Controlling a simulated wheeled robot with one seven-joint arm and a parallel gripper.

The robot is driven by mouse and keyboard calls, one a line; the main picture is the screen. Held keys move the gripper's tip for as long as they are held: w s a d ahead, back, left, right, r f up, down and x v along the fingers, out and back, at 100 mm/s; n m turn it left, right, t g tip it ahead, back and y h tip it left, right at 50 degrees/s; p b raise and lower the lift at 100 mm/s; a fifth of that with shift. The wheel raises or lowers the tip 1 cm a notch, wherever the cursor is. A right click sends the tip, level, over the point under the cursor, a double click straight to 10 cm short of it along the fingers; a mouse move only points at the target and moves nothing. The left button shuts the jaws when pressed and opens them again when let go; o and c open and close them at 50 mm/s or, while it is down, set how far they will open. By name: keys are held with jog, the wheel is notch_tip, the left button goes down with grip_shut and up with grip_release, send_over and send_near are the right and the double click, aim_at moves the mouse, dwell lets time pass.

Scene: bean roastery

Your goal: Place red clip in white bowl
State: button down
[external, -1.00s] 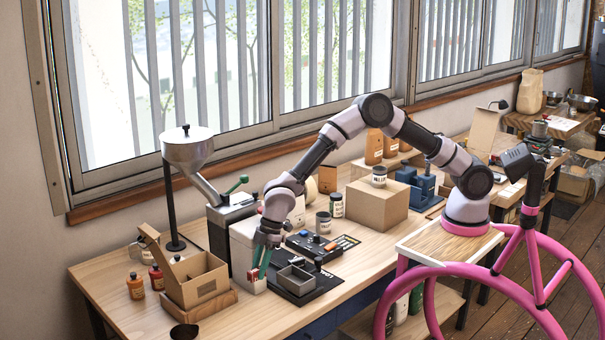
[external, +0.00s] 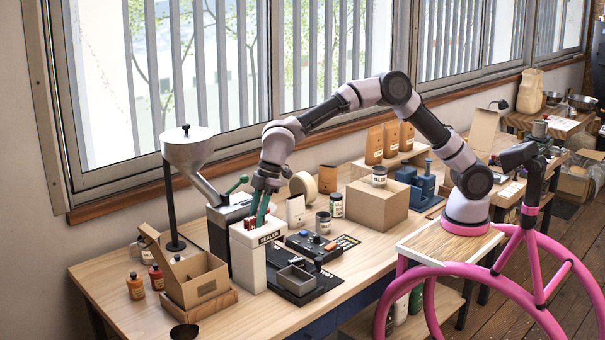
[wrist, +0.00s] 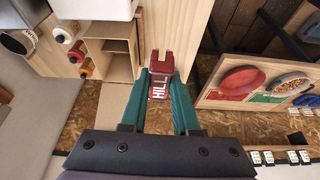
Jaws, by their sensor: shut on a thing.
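The red clip (wrist: 160,72), with white lettering on it, sits between the teal fingers of my gripper (wrist: 161,85) in the wrist view. My gripper is shut on it. In the external view, my gripper (external: 257,218) points down just above the white block labelled SEALER (external: 265,262). Small red parts (external: 250,224) show at the fingertips, by the block's top; I cannot tell whether they touch it. I cannot make out the white bowl with certainty in either view.
An open cardboard box (external: 200,283) and small bottles (external: 136,287) stand left of the sealer. A black tray with a grey bin (external: 296,279) lies to its right. A large cardboard box (external: 376,207) stands further right.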

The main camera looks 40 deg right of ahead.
aim_at(256, 216)
notch_tip(256, 216, up, 8)
jog(key=shift+r, duration=0.1)
jog(key=w+d+m+t, duration=0.1)
jog(key=w+d+m, duration=0.1)
jog(key=w+d, duration=0.75)
jog(key=w+d+m+t, duration=0.15)
jog(key=w+d, duration=0.45)
jog(key=w, duration=0.7)
jog(key=w+d+m, duration=0.3)
jog(key=w+d, duration=0.5)
jog(key=w, duration=0.3)
jog(key=w+d+m+h, duration=0.1)
jog(key=w+d, duration=0.4)
jog(key=d, duration=0.2)
jog(key=w+d+m, duration=0.1)
jog(key=w+d, duration=0.4)
jog(key=d, duration=0.3)
jog(key=shift+t, duration=0.25)
jog(key=f, duration=2.3)
jog(key=a+f, duration=0.1)
jog(key=f, duration=1.1)
jog(key=shift+s+f, duration=0.25)
jog(key=shift+f, duration=0.1)
jog(key=c, duration=0.7)
grip_release()
jog(key=shift+o, duration=0.2)
